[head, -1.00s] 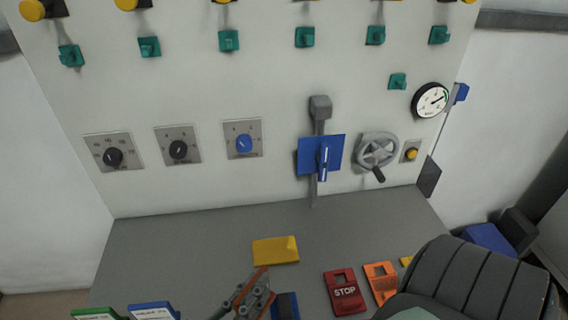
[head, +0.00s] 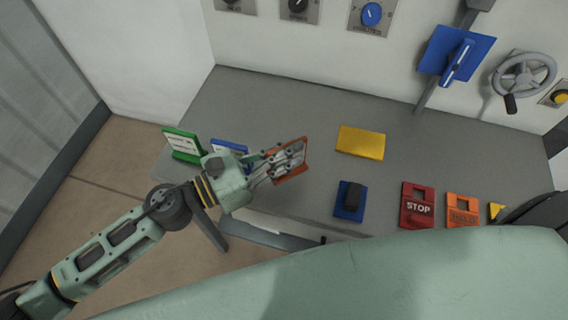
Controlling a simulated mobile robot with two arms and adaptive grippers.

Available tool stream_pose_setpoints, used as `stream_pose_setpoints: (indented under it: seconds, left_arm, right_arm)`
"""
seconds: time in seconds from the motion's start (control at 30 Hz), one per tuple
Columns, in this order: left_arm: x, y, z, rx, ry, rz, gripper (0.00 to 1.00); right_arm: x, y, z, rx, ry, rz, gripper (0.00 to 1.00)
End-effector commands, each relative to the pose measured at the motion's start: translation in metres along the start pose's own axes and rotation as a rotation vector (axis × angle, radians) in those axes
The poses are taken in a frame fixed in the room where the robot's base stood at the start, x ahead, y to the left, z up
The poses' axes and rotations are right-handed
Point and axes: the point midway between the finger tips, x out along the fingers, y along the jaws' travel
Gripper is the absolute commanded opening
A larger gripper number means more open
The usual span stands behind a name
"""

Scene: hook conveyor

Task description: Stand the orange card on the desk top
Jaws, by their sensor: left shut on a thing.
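The orange card (head: 296,175) is in my left gripper (head: 291,157), whose fingers are shut on it. The card is tilted and sits over the left part of the grey desk top (head: 290,110). The fingers cover much of its face, and I cannot tell whether its lower edge touches the desk. My right gripper is not in view.
A green card (head: 183,144) and a blue-edged card (head: 230,150) stand near the desk's left edge. A yellow block (head: 360,142), a blue piece with a dark block (head: 350,201), a red STOP tag (head: 417,206) and an orange tag (head: 462,209) lie rightward. The back left desk is clear.

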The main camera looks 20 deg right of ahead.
Motion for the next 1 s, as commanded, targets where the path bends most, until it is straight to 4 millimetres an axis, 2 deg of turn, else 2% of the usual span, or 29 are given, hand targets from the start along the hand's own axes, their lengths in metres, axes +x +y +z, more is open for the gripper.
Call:
stream_pose_setpoints:
  seconds: [0.17,0.3,0.43,0.87,0.9,1.0]
  left_arm:
    - [-0.003,0.009,-0.009,-0.002,-0.002,0.000,0.00]
    - [-0.002,0.008,-0.030,-0.005,-0.002,0.001,0.00]
    - [-0.003,0.008,-0.043,-0.002,-0.003,0.001,0.00]
    - [-0.003,0.008,-0.049,0.001,-0.003,0.000,0.00]
    - [-0.003,0.008,-0.047,0.001,-0.002,0.000,0.12]
    - [-0.003,0.008,-0.047,0.000,-0.002,0.000,0.21]
  right_arm:
    - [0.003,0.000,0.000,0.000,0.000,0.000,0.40]
    - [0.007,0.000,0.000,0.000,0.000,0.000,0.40]
    - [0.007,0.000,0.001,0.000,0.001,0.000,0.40]
    - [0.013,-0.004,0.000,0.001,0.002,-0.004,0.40]
    - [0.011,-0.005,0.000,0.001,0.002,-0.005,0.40]
    - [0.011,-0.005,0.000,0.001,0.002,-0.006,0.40]
